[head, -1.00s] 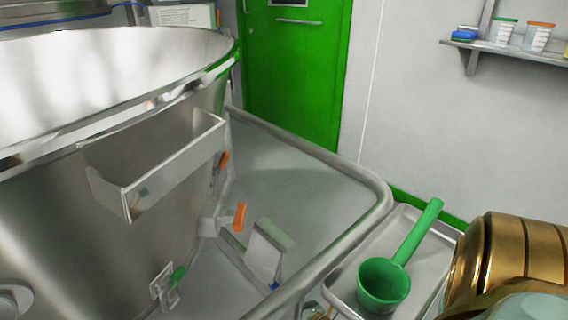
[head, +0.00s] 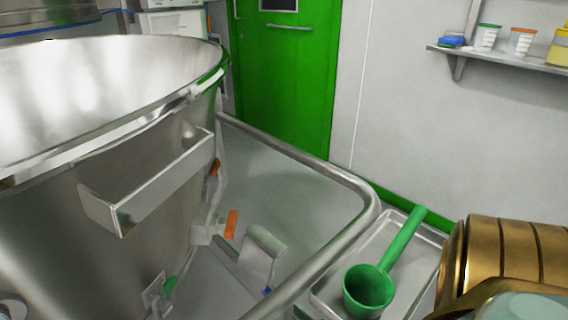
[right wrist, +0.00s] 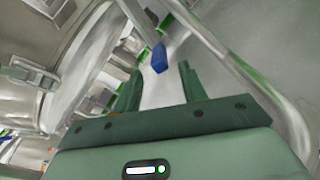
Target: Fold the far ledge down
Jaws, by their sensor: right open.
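A long metal ledge, shaped like an open trough (head: 160,190), stands out from the side of the big steel vessel (head: 120,85) in the head view. A smaller pale metal flap (head: 260,255) stands tilted lower down, with a blue tip (head: 267,291) at its lower end. I cannot tell for sure which of them is the far ledge. My right gripper (right wrist: 160,69) is open and empty in the right wrist view. A blue piece (right wrist: 159,57) shows just beyond and between its fingertips, apart from them. My left gripper is not in view.
A thick steel rail (head: 350,185) curves around the space beside the vessel. An orange-handled latch (head: 231,224) and a green-handled one (head: 169,287) sit near the vessel's side. A green scoop (head: 368,290) lies on a metal tray (head: 420,262). A wall shelf (head: 500,57) holds tubs.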

